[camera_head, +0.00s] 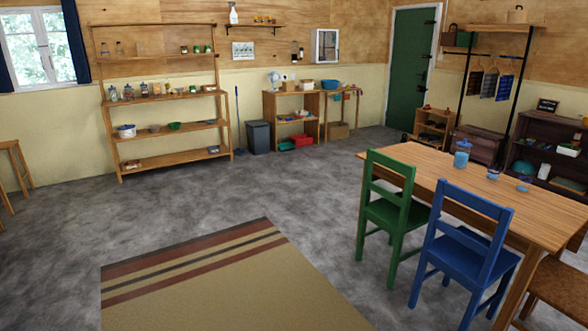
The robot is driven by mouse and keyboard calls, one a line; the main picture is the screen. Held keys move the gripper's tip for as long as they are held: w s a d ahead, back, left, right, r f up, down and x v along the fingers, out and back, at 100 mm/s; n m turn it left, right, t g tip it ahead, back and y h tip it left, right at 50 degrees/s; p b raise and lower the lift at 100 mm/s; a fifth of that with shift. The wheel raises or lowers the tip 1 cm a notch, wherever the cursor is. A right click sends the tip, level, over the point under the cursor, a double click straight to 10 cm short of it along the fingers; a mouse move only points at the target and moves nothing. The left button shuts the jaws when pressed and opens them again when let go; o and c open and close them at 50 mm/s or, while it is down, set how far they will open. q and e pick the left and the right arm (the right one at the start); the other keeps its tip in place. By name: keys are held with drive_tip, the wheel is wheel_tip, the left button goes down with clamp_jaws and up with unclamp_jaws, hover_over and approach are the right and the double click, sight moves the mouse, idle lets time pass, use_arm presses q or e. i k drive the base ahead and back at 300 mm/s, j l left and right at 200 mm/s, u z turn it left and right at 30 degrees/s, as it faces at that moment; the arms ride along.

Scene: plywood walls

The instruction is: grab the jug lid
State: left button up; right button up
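A blue jug-like vessel (461,158) stands upright on the wooden table (440,173) at the right. A small, flat blue piece (522,188) lies on the table to its right and looks like a lid, but it is too small to be sure. Between them is another small blue item (493,174), perhaps a cup or bowl. Neither of my grippers is in view, and nothing shows of what they hold.
A green chair (392,205) and a blue chair (465,245) stand at the table's near side. A brown seat (560,290) is at the lower right. A striped rug (220,285) covers the near floor. The grey floor (270,190) left of the chairs is clear.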

sight(464, 142)
drive_tip(key=i+j+u, duration=0.2)
drive_tip(key=i+u, duration=0.2)
drive_tip(key=i, duration=0.6)
drive_tip(key=i+l+u, duration=0.1)
drive_tip(key=i+u, duration=0.25)
drive_tip(key=i, duration=0.7)
drive_tip(key=i+l+z, duration=0.15)
drive_tip(key=i+z, duration=0.25)
drive_tip(key=i, duration=0.3)
drive_tip(key=i+z, duration=0.4)
drive_tip(key=i, duration=0.3)
drive_tip(key=i+j+z, duration=0.45)
drive_tip(key=i, duration=0.25)
drive_tip(key=i+j+z, duration=0.15)
drive_tip(key=i+z, duration=0.15)
drive_tip(key=i, duration=2.35)
drive_tip(key=i+z, duration=0.4)
drive_tip(key=i+j+z, duration=0.2)
drive_tip(key=i+z, duration=0.2)
drive_tip(key=i+j+z, duration=0.25)
drive_tip(key=z, duration=0.15)
drive_tip(key=i+j+z, duration=0.35)
drive_tip(key=j, duration=0.05)
